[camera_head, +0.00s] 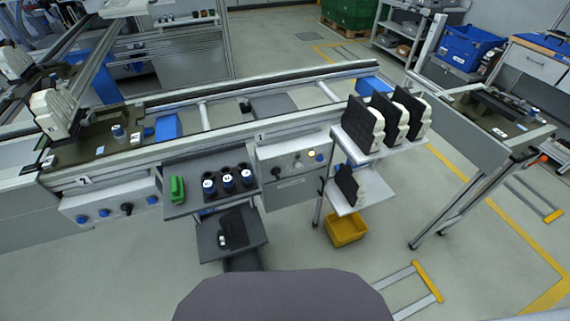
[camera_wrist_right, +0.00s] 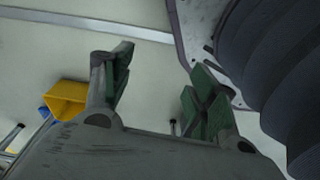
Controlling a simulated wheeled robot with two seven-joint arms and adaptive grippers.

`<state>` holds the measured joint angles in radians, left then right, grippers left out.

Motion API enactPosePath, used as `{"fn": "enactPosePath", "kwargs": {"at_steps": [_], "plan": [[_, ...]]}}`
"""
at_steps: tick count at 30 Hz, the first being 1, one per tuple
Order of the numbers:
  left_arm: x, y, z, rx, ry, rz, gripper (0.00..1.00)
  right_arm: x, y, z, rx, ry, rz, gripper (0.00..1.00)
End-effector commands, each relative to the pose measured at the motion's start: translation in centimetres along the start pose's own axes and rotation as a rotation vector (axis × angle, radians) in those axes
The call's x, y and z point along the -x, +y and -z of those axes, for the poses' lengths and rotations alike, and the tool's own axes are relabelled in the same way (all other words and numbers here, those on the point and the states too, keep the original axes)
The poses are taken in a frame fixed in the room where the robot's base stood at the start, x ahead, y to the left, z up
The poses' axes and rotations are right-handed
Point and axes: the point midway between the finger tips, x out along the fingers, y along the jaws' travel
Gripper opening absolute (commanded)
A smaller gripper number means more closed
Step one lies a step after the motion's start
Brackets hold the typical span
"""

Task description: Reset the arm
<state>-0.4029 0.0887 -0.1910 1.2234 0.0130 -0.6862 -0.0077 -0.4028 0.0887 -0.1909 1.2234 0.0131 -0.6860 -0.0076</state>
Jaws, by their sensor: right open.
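My right gripper (camera_wrist_right: 158,88) shows in the right wrist view. Its two fingers with green pads stand wide apart, and nothing is between them. Pale floor shows behind the fingers. Neither of my grippers shows in the head view. My left gripper is in neither view.
The conveyor line (camera_head: 215,135) crosses ahead. A shelf (camera_head: 180,165) holds several dark-bodied cylinders (camera_head: 228,181) and a green part (camera_head: 177,189). A white stand (camera_head: 345,205) carries black-and-white parts (camera_head: 362,125). A yellow bin (camera_head: 345,230) stands below it and shows in the right wrist view (camera_wrist_right: 66,98).

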Motion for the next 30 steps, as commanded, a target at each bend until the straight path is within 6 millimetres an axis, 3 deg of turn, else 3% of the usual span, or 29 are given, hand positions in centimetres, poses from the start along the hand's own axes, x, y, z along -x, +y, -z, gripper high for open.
{"fn": "enactPosePath", "kwargs": {"at_steps": [30], "plan": [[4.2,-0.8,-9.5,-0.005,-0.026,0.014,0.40,4.2,0.8,-9.5,0.005,-0.026,-0.014,0.59]]}}
